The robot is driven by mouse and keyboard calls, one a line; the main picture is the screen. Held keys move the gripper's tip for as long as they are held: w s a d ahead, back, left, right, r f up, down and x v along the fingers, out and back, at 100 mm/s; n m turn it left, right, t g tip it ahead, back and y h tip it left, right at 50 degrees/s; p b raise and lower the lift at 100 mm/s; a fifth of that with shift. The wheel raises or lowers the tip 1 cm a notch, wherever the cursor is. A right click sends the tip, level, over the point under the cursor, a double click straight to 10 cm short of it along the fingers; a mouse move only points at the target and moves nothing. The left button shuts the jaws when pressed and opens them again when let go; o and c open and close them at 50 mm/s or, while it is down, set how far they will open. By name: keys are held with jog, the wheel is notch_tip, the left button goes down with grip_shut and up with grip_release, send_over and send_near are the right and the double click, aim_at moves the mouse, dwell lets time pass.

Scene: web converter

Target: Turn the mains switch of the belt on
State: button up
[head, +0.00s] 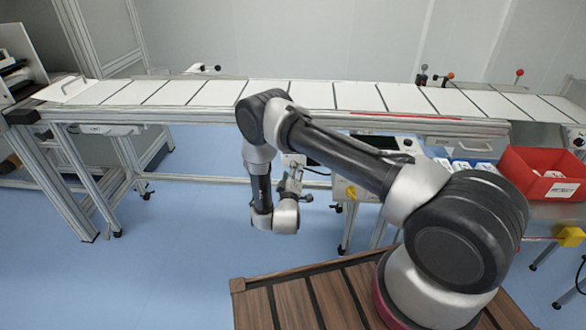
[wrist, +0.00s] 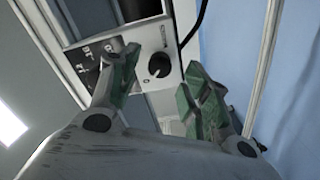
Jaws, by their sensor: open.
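In the wrist view, a black rotary knob (wrist: 159,64) sits on the pale face of a control box (wrist: 128,38). It is the only rotary switch seen there, and a small mark like a 0 is beside it. My gripper (wrist: 164,76) is open, with its green-padded fingers to the left and right of the knob in the picture. The knob shows in the gap between them, and I see no contact. In the head view, my gripper (head: 294,182) is below the belt's front edge, and the arm hides part of the area around it.
The long white belt (head: 360,97) crosses the head view on a metal frame. A red bin (head: 540,172) stands at the right. A yellow box (head: 569,236) is below it. The blue floor (head: 190,215) is clear at left. A black cable (wrist: 195,22) runs beside the control box.

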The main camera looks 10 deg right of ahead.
jog(key=shift+x, duration=1.7)
jog(key=c, duration=1)
jog(key=shift+c, duration=0.2)
jog(key=shift+m, duration=0.4)
jog(key=shift+s+f+m, duration=0.1)
jog(key=shift+m, duration=8.4)
